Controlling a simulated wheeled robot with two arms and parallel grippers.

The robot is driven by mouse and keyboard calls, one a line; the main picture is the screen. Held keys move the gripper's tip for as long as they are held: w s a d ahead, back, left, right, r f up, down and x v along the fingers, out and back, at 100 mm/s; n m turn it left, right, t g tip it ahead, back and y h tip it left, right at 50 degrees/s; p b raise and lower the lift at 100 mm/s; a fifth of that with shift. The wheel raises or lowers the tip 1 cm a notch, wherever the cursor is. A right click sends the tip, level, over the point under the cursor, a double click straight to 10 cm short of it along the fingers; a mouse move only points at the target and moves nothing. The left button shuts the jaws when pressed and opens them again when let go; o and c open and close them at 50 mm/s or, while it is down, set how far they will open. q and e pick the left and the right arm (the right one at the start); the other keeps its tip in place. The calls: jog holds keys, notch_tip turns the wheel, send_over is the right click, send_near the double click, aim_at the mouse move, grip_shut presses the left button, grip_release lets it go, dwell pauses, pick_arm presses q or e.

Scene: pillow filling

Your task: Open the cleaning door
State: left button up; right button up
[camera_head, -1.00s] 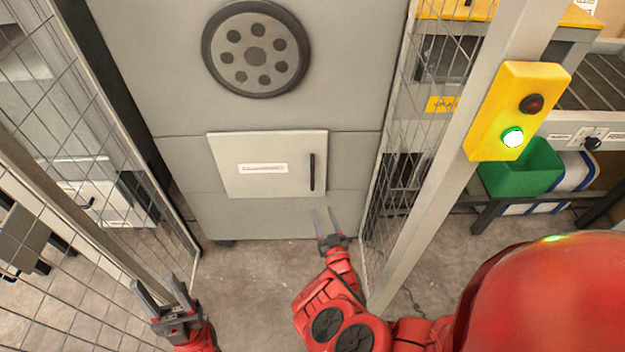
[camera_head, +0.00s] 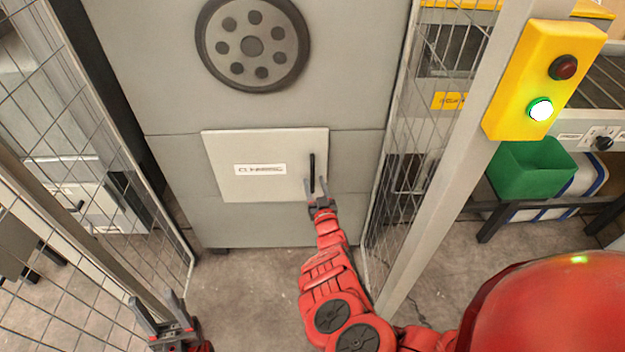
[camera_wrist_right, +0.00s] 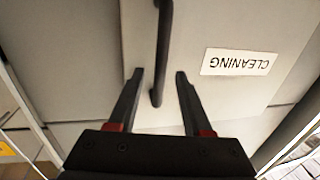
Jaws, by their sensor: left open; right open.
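The cleaning door (camera_head: 232,155) is a light grey square panel, shut flush on the front of a grey machine, with a white label reading CLEANING. Its black vertical bar handle (camera_head: 312,168) is near the door's right edge. My right gripper (camera_head: 317,186) is open at the lower part of the handle. In the right wrist view the handle (camera_wrist_right: 161,50) runs down between the open fingers (camera_wrist_right: 157,88), with its lower end near the fingertips; whether they touch it I cannot tell. My left gripper (camera_head: 152,306) is open and empty at the bottom left, away from the door.
Wire mesh fences stand on the left (camera_head: 120,130) and right (camera_head: 400,150) of the machine. A post with a yellow button box (camera_head: 530,75), its green light lit, is on the right. A green bin (camera_head: 530,170) sits beyond it. The floor before the machine is clear.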

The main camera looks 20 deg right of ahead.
aim_at(313, 179)
jog(key=shift+w+d+b, duration=0.15)
jog(key=shift+w+b, duration=0.45)
jog(key=shift+w, duration=0.95)
grip_shut()
dwell(0.4)
